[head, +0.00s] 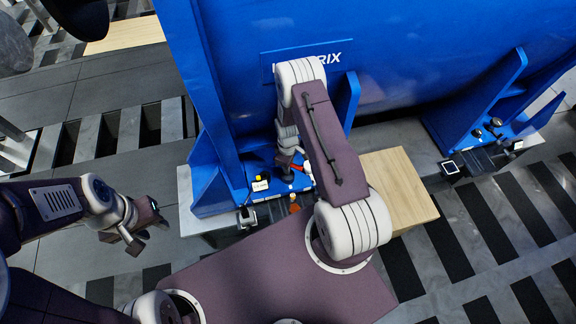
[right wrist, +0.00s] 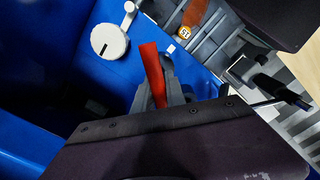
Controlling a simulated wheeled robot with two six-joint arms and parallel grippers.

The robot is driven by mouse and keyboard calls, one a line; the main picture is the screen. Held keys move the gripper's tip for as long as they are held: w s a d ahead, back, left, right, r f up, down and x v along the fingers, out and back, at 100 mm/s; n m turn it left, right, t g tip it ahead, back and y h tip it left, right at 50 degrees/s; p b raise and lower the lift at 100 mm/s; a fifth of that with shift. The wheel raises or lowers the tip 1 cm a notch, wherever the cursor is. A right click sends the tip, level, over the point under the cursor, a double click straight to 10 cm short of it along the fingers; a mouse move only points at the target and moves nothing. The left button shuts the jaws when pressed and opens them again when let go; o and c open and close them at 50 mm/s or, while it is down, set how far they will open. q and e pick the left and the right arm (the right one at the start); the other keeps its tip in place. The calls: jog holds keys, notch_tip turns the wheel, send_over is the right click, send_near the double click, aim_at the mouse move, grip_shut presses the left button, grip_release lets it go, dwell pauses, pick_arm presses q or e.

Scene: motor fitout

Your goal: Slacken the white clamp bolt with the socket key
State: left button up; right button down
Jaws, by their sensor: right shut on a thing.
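My right gripper (right wrist: 172,92) is shut on a red-handled tool, which I take to be the socket key (right wrist: 152,72). The tool's far end is hidden. My left gripper (head: 147,232) is open and empty, left of the motor.
The large blue motor (head: 400,60) fills the back. A wooden board (head: 398,185) lies right of my arm.

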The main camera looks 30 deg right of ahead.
jog(key=shift+r+p, duration=3.1)
jog(key=shift+r, duration=0.7)
jog(key=shift+s+f, duration=0.1)
